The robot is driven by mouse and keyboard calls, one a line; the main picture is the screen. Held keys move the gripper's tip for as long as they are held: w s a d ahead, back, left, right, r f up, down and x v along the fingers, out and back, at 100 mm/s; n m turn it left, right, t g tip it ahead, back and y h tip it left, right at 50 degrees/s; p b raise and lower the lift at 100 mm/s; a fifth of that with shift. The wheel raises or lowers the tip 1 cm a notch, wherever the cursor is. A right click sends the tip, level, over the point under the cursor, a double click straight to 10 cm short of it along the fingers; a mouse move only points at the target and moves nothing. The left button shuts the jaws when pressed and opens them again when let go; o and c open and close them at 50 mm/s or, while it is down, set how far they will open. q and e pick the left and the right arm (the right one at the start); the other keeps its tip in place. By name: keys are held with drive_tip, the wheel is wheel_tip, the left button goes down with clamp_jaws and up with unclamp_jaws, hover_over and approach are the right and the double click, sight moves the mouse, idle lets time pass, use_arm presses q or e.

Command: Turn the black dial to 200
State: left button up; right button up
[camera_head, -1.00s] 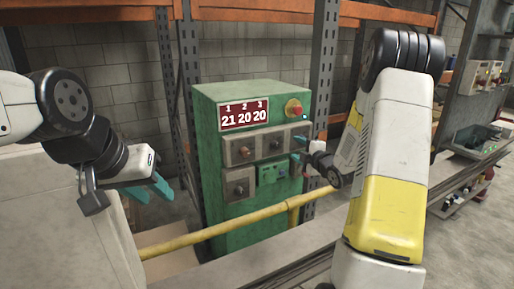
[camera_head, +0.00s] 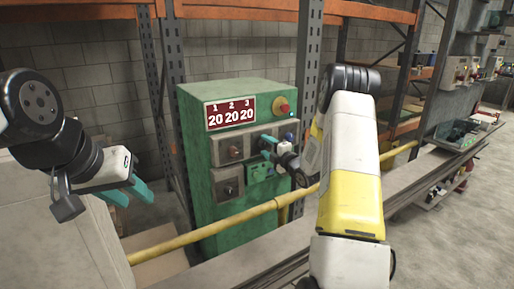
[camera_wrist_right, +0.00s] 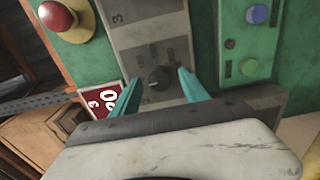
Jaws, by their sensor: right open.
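The green cabinet (camera_head: 225,215) stands ahead with a red display (camera_head: 231,113) reading 20, 20, 20 under 1, 2, 3. In the head view my right gripper (camera_head: 267,147) is at the cabinet's front and covers part of the panel. My left gripper (camera_head: 136,190) is open and empty, left of the cabinet.
A red button (camera_head: 282,105) is on the cabinet's upper right; other dials (camera_head: 235,152) (camera_head: 230,188) sit on its front. A yellow rail (camera_head: 205,231) crosses before it. A green button plate (camera_wrist_right: 247,45) is beside the dial. Steel shelving surrounds the cabinet.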

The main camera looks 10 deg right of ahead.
clamp_jaws()
